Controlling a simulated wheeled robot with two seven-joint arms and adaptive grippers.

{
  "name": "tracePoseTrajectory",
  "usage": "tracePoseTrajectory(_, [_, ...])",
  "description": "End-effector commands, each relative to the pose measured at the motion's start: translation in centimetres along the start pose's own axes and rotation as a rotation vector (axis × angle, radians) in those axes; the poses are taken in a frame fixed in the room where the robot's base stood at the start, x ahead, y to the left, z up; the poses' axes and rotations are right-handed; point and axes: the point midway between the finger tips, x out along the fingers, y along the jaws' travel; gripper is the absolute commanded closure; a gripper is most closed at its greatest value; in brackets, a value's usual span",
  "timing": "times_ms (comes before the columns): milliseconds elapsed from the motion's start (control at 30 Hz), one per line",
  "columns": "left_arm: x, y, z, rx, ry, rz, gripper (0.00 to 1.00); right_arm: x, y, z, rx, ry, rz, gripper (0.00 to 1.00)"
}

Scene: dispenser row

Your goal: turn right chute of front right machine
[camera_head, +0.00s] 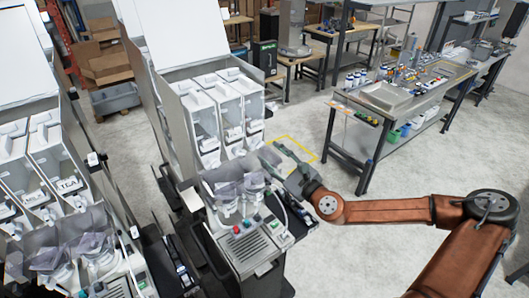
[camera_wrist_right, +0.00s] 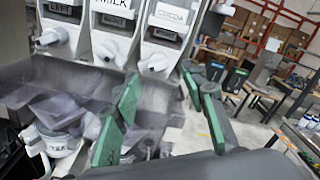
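The front right machine (camera_head: 178,128) is white, with three canisters side by side. The right chute (camera_wrist_right: 156,64) is a white rounded spout under the right canister, labelled COCOA, in the right wrist view. My right gripper (camera_head: 273,151) is at the machine's right front. In the right wrist view my right gripper (camera_wrist_right: 160,80) is open with green pads apart, and the chute shows between and beyond the fingertips. I cannot tell whether they touch it. The middle chute (camera_wrist_right: 108,50), under MILK, is to its left. My left gripper is not in view.
Another similar machine (camera_head: 28,130) stands at the left. A workbench (camera_head: 345,140) with bottles and trays is at the right, with open floor between.

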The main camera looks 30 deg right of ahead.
Motion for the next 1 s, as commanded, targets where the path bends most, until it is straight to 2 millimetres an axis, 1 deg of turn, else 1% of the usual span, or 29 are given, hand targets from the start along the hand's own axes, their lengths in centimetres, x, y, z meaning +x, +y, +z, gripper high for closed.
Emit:
tracePoseTrajectory(133, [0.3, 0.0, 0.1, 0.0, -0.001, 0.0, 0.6, 1.4, 0.2, 0.2, 0.005, -0.006, 0.004, 0.61])
tracePoseTrajectory(300, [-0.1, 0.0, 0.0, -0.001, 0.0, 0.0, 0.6, 2.8, 0.0, 0.2, 0.005, -0.003, 0.001, 0.61])
tracePoseTrajectory(400, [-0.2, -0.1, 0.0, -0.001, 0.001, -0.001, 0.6, 3.4, 0.1, 0.2, 0.003, -0.003, 0.002, 0.61])
tracePoseTrajectory(600, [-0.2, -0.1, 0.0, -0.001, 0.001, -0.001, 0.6, 3.9, 0.1, 0.1, 0.001, -0.001, 0.004, 0.61])
tracePoseTrajectory(800, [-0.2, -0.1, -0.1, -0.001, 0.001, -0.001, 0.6, 3.9, 0.2, 0.1, 0.001, -0.001, 0.004, 0.61])
tracePoseTrajectory(867, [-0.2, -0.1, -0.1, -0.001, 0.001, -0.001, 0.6, 3.9, 0.2, 0.1, 0.001, -0.001, 0.004, 0.64])
tracePoseTrajectory(1000, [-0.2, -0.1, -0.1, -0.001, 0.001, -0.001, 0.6, 3.9, 0.2, 0.1, 0.001, -0.001, 0.004, 0.73])
